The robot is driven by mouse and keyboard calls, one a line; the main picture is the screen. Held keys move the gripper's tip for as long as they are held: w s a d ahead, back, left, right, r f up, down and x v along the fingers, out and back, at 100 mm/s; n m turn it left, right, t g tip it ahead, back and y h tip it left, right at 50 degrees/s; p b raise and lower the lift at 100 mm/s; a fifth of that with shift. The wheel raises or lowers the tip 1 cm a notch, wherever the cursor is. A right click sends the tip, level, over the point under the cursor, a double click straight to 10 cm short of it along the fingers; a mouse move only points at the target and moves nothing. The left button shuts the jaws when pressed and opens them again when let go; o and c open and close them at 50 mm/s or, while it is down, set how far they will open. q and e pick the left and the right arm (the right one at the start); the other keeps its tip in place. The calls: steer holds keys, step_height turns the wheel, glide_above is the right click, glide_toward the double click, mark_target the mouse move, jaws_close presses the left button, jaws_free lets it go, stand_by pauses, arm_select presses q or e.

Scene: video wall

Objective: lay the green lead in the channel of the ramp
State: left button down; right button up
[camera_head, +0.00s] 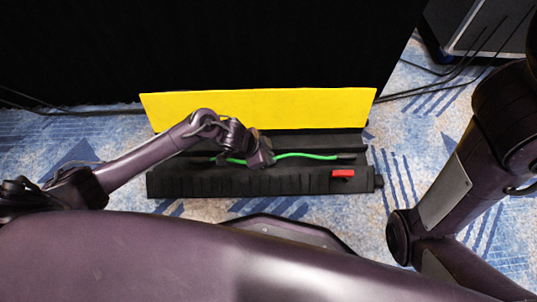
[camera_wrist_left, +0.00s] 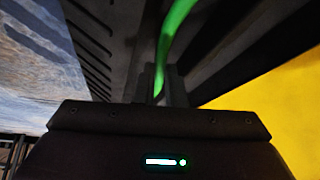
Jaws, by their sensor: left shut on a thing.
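The green lead (camera_head: 305,155) runs left to right along the open black cable ramp (camera_head: 230,182), with a dark end at the right. My left gripper (camera_head: 262,160) is over the ramp and shut on the lead. In the left wrist view the green lead (camera_wrist_left: 172,45) passes between the fingers (camera_wrist_left: 159,85). The ramp's yellow lid (camera_head: 260,108) stands raised along its back. My gripper hides part of the lead and the channel under it, so I cannot tell how deep the lead sits. My right gripper is not in view.
A small red piece (camera_head: 343,174) lies on the ramp's front right part. A black curtain (camera_head: 200,40) hangs behind. A dark case (camera_head: 480,25) and black cables (camera_head: 435,90) are at the back right. Blue and white patterned carpet (camera_head: 400,130) surrounds the ramp.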

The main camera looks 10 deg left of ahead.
arm_select(q)
steer(key=c, duration=1.4)
jaws_free()
steer(key=p+v, duration=0.5)
steer(key=v, duration=0.2)
steer(key=shift+s+a+r+p, duration=0.1)
steer(key=shift+a+r+p, duration=0.2)
steer(key=shift+p, duration=0.2)
steer(key=shift+d, duration=0.1)
